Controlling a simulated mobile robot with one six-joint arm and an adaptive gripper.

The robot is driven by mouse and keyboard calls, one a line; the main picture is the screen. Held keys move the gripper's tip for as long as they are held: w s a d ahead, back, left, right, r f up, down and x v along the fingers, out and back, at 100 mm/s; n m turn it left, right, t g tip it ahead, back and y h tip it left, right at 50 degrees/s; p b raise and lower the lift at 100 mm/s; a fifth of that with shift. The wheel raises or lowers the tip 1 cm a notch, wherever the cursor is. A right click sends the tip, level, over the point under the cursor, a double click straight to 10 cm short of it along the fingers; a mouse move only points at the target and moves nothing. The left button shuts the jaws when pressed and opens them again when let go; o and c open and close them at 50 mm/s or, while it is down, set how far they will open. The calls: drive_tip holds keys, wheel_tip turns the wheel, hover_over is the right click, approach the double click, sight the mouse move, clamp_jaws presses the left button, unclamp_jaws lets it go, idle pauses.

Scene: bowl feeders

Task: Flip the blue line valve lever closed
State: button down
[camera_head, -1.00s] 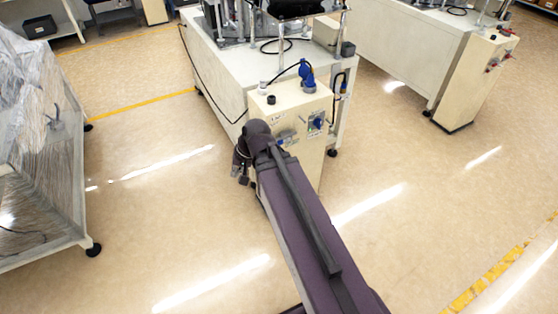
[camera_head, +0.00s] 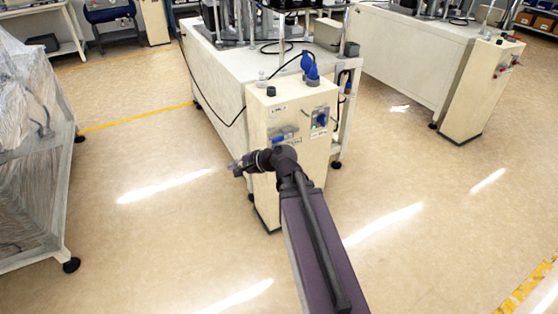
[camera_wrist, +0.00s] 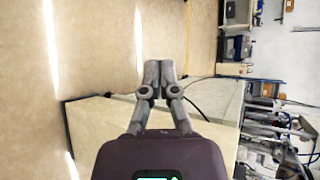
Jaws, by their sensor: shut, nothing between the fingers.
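A small valve with a blue lever (camera_head: 279,138) sits on the upper front face of the cream control box (camera_head: 292,97). The lever looks roughly level, but it is too small to be sure of its angle. My gripper (camera_head: 236,167) is just left of the box's front and lower than the lever, pointing left, away from the valve. My wrist is just below the valve in the head view. In the wrist view my gripper (camera_wrist: 158,68) is shut and empty, its fingertips together over the floor. The lever does not show there.
A white machine table (camera_head: 217,75) is behind. A plastic-wrapped rack (camera_head: 35,150) stands left, with open floor between.

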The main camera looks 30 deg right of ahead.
sight(282, 138)
drive_tip(key=w+d+f+m+t+h+b, duration=0.1)
drive_tip(key=d+f+m+t+h+b, duration=0.3)
drive_tip(key=d+f+m+b, duration=0.4)
drive_tip(key=w+d+f+m+t+h+b, duration=0.2)
drive_tip(key=d+f+m+t+b, duration=0.5)
drive_tip(key=d+m+b, duration=0.7)
drive_tip(key=f+h+b, duration=0.1)
drive_tip(key=b, duration=0.4)
drive_tip(key=shift+d+f+m+t+h+b, duration=0.3)
drive_tip(key=shift+d+h+b, duration=0.1)
drive_tip(key=w+r+p, duration=0.6)
drive_tip(key=w, duration=0.3)
drive_tip(key=shift+w+a+r, duration=0.2)
drive_tip(key=shift+w, duration=0.15)
